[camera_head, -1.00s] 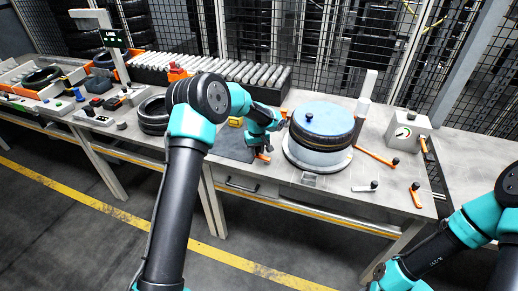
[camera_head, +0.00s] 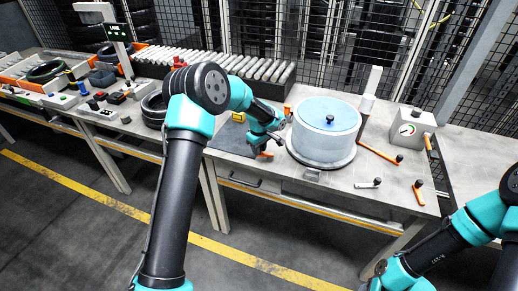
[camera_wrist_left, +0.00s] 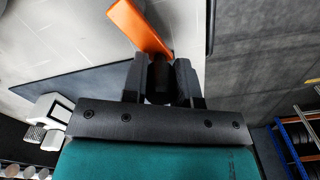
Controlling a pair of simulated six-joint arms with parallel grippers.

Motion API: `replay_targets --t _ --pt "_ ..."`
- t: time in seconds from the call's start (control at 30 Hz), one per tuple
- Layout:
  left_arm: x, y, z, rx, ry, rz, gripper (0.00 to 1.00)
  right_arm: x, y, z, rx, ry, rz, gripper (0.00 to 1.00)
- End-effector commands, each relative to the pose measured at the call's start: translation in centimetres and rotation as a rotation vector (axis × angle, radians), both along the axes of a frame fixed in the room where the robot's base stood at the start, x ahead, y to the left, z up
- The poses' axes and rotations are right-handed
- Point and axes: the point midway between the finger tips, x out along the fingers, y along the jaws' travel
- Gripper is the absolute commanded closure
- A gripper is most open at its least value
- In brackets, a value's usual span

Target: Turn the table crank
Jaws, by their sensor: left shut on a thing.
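The table crank has an orange arm (camera_head: 265,154) and sits at the table's front edge, left of the round drum. My left gripper (camera_head: 258,147) is over it. In the left wrist view the orange crank arm (camera_wrist_left: 140,28) runs down from the top to my left gripper (camera_wrist_left: 160,82). The fingers are shut on its dark handle, which is mostly hidden between them. The drum (camera_head: 323,143) is pale, with a light blue top and a dark blue knob, on a round base. My right arm is at the lower right; its gripper is outside the picture.
A roller conveyor (camera_head: 258,69) runs along the back by a mesh fence. Black tyres (camera_head: 153,107) lie left of my left arm. A gauge box (camera_head: 411,128), an orange lever (camera_head: 380,152) and small handles (camera_head: 368,184) are right of the drum.

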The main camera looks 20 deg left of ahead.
Motion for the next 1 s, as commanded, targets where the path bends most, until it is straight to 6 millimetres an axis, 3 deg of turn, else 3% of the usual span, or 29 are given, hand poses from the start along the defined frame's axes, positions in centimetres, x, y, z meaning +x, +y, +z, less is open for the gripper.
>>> replay_targets --t 0.17,0.2,0.43,0.77,1.0 --pt "0.0 0.0 0.0 0.000 0.000 -0.001 0.97 0.0 0.0 0.0 0.000 0.000 0.000 0.57" --pt "0.0 0.0 0.0 0.000 0.000 -0.001 0.70 0.0 0.0 0.0 0.000 0.000 0.000 0.57" --pt "0.0 0.0 0.0 0.000 0.000 -0.001 0.48 0.0 0.0 0.0 0.000 0.000 0.000 0.57" --pt "0.0 0.0 0.2 0.000 0.000 -0.001 0.48 0.0 0.0 0.0 0.000 0.000 0.000 0.57" --pt "0.1 0.0 2.7 0.000 -0.003 0.000 0.48 0.0 0.0 0.0 0.000 0.000 0.000 0.57"
